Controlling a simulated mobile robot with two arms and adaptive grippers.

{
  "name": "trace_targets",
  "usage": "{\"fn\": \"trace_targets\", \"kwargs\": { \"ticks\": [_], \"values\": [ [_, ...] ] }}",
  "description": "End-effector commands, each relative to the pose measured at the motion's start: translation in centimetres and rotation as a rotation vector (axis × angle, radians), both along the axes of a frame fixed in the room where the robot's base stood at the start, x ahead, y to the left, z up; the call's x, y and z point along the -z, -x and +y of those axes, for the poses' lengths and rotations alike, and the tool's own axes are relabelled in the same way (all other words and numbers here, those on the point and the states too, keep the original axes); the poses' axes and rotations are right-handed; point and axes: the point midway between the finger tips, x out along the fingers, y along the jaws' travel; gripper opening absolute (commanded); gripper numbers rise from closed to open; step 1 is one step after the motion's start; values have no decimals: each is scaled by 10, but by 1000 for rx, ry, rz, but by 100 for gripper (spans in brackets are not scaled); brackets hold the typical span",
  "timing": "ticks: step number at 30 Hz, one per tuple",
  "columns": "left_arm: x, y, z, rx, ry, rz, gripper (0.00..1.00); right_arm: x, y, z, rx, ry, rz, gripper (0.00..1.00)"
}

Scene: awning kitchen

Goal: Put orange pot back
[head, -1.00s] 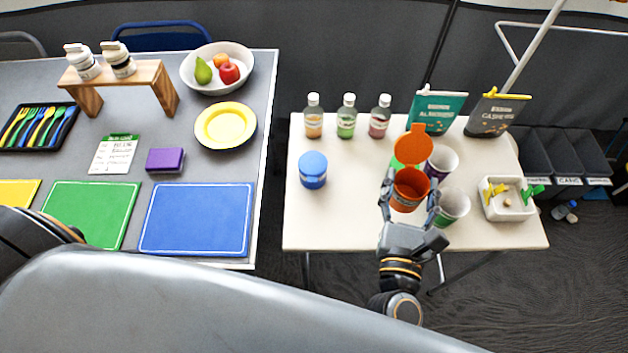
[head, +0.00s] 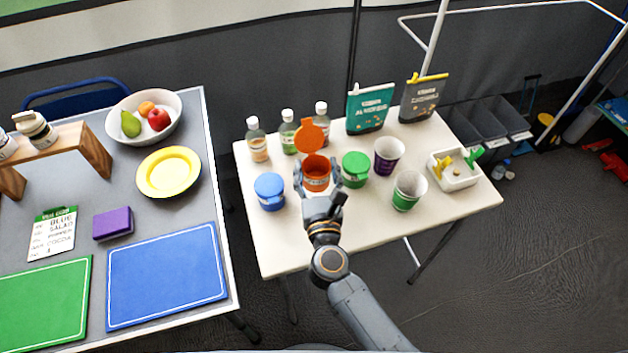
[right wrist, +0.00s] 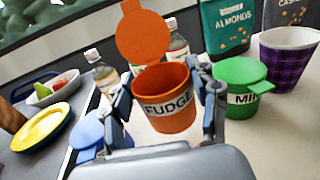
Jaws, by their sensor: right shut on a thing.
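The orange pot (head: 317,178) has its round orange lid standing open at its far side. In the right wrist view the pot (right wrist: 165,110) shows a label reading "FUDGE" and sits upright between the two fingers. My right gripper (head: 318,188) is shut on it, between the blue pot (head: 270,191) on the left and the green pot (head: 355,168) on the right. Both of those have their lids on. I cannot tell whether the orange pot's base touches the table. My left gripper is not in view.
Bottles (head: 257,146) stand behind the orange pot. A purple cup (head: 388,155), a green-white cup (head: 408,190), two bags (head: 370,108) and a white bin (head: 455,180) are to the right. The front of the cream table (head: 270,245) is clear.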

Motion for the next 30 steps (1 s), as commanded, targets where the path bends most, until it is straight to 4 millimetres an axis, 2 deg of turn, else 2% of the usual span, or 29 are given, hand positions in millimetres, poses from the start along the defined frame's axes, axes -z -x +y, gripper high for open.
{"fn": "trace_targets", "kwargs": {
  "ticks": [6, 9, 12, 24, 25, 28, 30],
  "values": [
    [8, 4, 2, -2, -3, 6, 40, 17, -12, 6, 0, 1, -2, 24],
    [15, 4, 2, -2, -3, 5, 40, 34, -11, 6, -1, 2, 1, 24],
    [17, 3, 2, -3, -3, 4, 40, 43, -10, 5, 0, 2, -1, 24],
    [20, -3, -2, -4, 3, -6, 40, 47, -10, 5, 1, -1, -1, 24],
    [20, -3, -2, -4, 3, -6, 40, 48, -10, 5, 1, -1, 0, 62],
    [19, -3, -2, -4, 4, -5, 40, 46, -10, 5, 1, -1, 0, 82],
    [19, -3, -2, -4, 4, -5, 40, 46, -10, 5, 1, 0, 0, 82]
  ]
}}
